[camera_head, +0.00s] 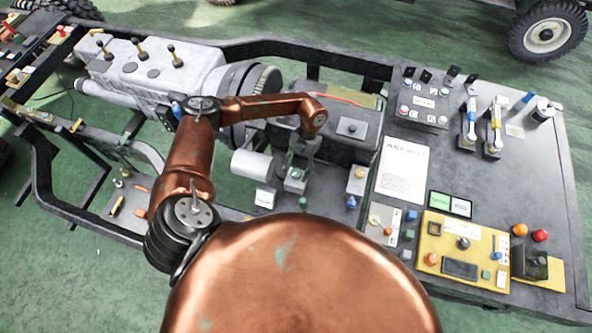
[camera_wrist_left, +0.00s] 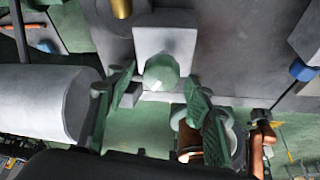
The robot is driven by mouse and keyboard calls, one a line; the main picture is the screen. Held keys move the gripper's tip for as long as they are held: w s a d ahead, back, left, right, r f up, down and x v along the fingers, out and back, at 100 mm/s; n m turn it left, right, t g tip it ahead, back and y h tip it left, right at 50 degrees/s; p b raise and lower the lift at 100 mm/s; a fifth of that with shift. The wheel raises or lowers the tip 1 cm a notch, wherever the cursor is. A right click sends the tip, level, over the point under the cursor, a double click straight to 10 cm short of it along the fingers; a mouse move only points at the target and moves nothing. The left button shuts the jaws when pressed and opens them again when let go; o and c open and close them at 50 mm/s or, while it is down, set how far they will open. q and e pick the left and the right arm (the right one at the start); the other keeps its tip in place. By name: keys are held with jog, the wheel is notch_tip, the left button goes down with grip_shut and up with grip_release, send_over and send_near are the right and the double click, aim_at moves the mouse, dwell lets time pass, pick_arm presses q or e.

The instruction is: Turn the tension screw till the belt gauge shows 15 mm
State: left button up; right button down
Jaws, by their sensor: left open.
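The tension screw appears to be the green knob (camera_wrist_left: 162,71) with a white mark, standing out of a small grey block (camera_wrist_left: 165,40) in the left wrist view. My left gripper (camera_wrist_left: 161,80) is open, with one green finger on each side of the knob; I cannot tell whether either finger touches it. In the head view my left gripper (camera_head: 304,150) hangs from the copper arm over the small grey block (camera_head: 295,184) beside the engine. I cannot make out a belt gauge or a reading. My right gripper is not in view.
A pale cylinder (camera_head: 251,164) lies close left of the gripper. A block with a blue knob (camera_head: 351,202) stands to its right. The dark bench (camera_head: 500,180) at right carries a paper sheet (camera_head: 403,168), a small green-lit display (camera_head: 450,204) and a yellow panel (camera_head: 437,230).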

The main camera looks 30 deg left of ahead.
pick_arm(q)
jog(key=v, duration=1.2)
jog(key=shift+s+a, duration=0.1)
